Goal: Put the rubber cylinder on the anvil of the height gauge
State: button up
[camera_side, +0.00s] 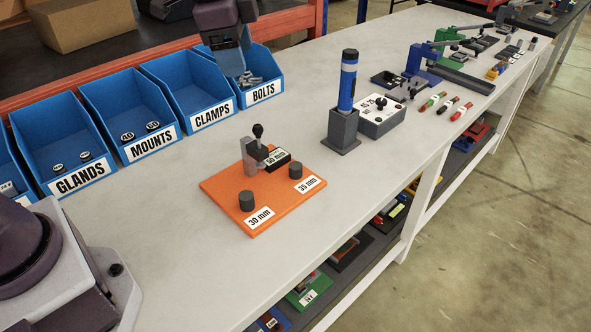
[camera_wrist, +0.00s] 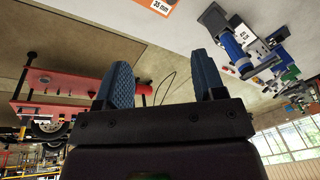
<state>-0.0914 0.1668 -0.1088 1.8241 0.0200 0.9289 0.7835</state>
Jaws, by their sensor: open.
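The height gauge (camera_side: 250,168) stands on an orange board (camera_side: 229,183) in the side view, with a grey post, a black knob on top and a dark block bearing a white label. Two dark cylinders stand upright on the board: one (camera_side: 246,200) by the "30 mm" label, one (camera_side: 295,170) by the "35 mm" label. I cannot tell which is the rubber cylinder. The anvil is not clearly made out. My gripper (camera_side: 238,72) is above the bolts bin, behind and well apart from the board. In the wrist view my gripper (camera_wrist: 161,82) is open and empty.
Blue bins line the back: glands (camera_side: 72,150), mounts (camera_side: 128,105), clamps (camera_side: 187,85) and bolts (camera_side: 262,70).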

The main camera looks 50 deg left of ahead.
jog(key=w+f+m+g, duration=0.1)
jog(key=w+f+m, duration=0.2)
jog(key=w+f, duration=0.3)
jog(key=m+g+h, duration=0.1)
jog(key=m, duration=0.2)
send_near(296, 166)
jog(key=shift+m, duration=0.3)
jog(key=f, duration=0.5)
jog(key=shift+w+a, duration=0.1)
jog(key=shift+w, duration=0.15)
jog(key=shift+d+f, duration=0.25)
jog(key=shift+f, duration=1.05)
jog(key=shift+d+f, duration=0.25)
jog(key=shift+f, duration=1)
jog(key=c, duration=1.1)
jog(key=shift+o, duration=0.2)
jog(key=shift+r, duration=0.1)
